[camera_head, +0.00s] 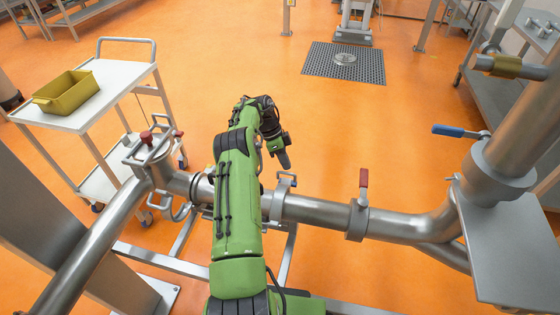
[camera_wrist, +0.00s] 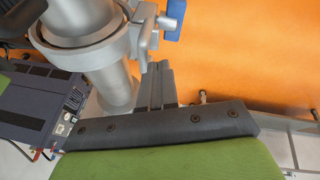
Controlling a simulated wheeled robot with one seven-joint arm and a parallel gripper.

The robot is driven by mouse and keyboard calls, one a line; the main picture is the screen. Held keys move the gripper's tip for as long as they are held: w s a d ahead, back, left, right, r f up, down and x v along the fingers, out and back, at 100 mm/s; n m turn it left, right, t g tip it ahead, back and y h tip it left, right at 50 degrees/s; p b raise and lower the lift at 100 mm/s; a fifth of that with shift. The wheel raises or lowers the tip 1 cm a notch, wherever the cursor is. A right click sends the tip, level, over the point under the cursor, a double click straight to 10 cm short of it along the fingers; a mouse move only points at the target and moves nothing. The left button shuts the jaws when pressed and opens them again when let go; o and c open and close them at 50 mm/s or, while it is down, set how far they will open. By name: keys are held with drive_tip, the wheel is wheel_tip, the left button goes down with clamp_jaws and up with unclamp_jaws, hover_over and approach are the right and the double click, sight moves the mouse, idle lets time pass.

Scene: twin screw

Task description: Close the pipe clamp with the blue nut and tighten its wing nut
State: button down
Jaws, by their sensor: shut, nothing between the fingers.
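In the wrist view a grey clamp (camera_wrist: 108,52) sits around a metal pipe (camera_wrist: 118,85). A blue wing nut (camera_wrist: 173,20) is on the clamp's bolt at its right side. I cannot tell whether the bolt is seated in the clamp. My gripper (camera_wrist: 160,66) is shut and empty, just below the blue nut in the picture and apart from it. In the head view my gripper (camera_head: 285,162) hangs above and behind the pipe line.
A red-handled valve (camera_head: 362,190) stands on the pipe to the right, and a blue-handled lever (camera_head: 455,131) farther right. Red knobs (camera_head: 146,138) top the left fitting. A white cart (camera_head: 110,90) carries a yellow bin (camera_head: 66,92).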

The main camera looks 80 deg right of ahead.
drive_tip(key=shift+d+f, duration=0.25)
drive_tip(key=shift+f, duration=0.35)
drive_tip(key=p+v, duration=0.3)
drive_tip(key=v, duration=0.4)
drive_tip(key=shift+r, duration=0.25)
drive_tip(key=shift+w, duration=0.1)
